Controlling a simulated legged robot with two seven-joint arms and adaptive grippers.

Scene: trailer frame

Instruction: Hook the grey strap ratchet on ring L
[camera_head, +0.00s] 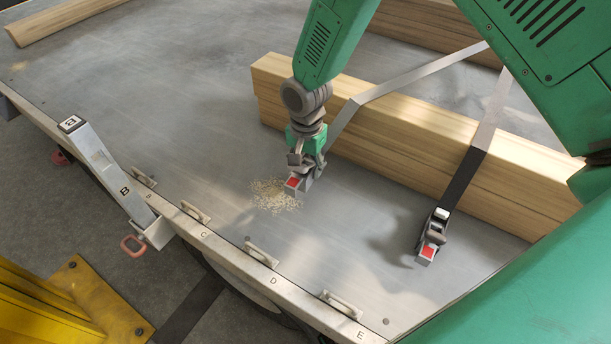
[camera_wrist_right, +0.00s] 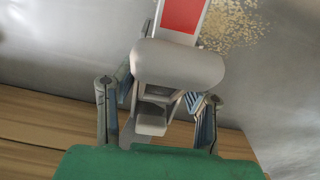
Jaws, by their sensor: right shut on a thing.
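My right gripper (camera_head: 303,160) comes down from the top and is shut on the grey strap ratchet (camera_head: 297,184), above the trailer deck. The ratchet has a red label at its lower end. In the right wrist view the ratchet (camera_wrist_right: 178,65) sits between the two fingers of the gripper (camera_wrist_right: 157,108), red label pointing away from the palm. The grey strap (camera_head: 410,75) runs from the ratchet up over the timber. Ring L is not seen; the edge letters I can read are B, C, D and E. My left gripper is not in view.
Timber beams (camera_head: 400,140) lie across the deck (camera_head: 200,100). A second ratchet (camera_head: 433,236) hangs on a dark strap at right. Sawdust (camera_head: 275,196) lies below my gripper. Rings, including one by D (camera_head: 262,254), line the near edge. A post marked B (camera_head: 115,180) leans at left.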

